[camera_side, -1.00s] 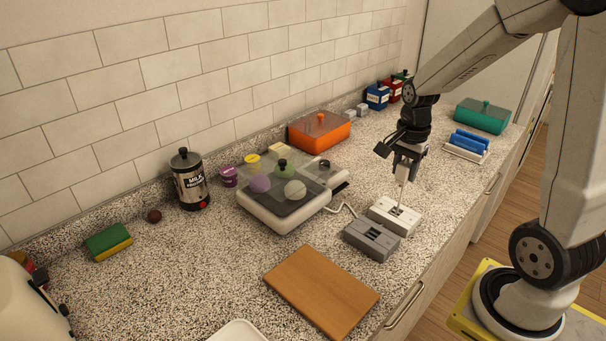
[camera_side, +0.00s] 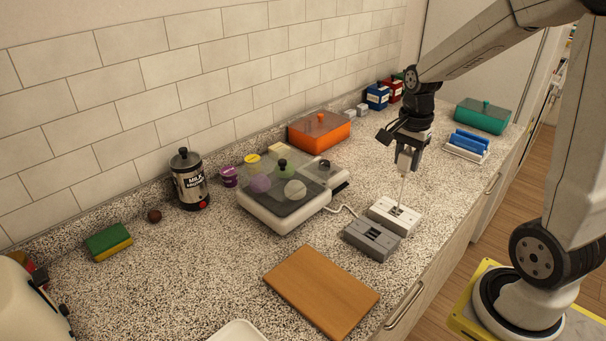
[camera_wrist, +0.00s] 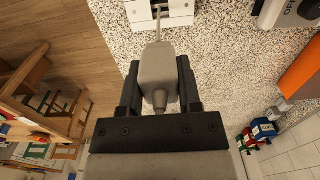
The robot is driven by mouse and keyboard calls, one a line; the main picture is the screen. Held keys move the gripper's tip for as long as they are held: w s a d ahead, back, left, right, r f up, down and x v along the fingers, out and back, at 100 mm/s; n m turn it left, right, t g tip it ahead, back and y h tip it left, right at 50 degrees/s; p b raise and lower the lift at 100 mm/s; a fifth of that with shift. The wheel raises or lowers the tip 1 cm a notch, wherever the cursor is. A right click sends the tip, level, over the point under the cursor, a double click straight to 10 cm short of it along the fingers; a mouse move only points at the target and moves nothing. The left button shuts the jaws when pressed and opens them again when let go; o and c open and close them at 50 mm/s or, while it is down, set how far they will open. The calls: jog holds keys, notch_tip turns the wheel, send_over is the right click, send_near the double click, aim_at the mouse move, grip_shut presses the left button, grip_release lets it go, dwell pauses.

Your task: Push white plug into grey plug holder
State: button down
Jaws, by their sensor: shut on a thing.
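My gripper (camera_side: 408,154) is shut on the white plug (camera_wrist: 157,72), with one dark finger on each side of it. In the side view the white plug (camera_side: 404,161) hangs above the white plug holder (camera_side: 384,209). A thin light rod or cord runs from the plug down to that holder; I cannot tell whether it touches it. The white holder also shows at the top of the wrist view (camera_wrist: 181,9). The grey plug holder (camera_side: 359,238) lies in front of the white one, with dark slots on top and no plug in it. It is not clearly seen in the wrist view.
A wooden board (camera_side: 320,290) lies in front of the grey holder. A white hob-like appliance (camera_side: 284,216) with round items stands to the left. A blue-and-white object (camera_side: 468,146) and a green box (camera_side: 482,117) are behind right. The counter right of the holders is clear.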

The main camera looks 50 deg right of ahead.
jog(key=shift+r, duration=0.3)
jog(key=shift+r, duration=0.35)
jog(key=shift+r, duration=0.45)
jog(key=shift+w+a+f, duration=0.1)
jog(key=shift+a+f, duration=0.3)
jog(key=shift+a, duration=0.1)
jog(key=a+f, duration=0.6)
jog(key=a, duration=0.3)
jog(key=shift+f, duration=0.15)
jog(key=shift+f, duration=0.15)
jog(key=shift+f, duration=2.4)
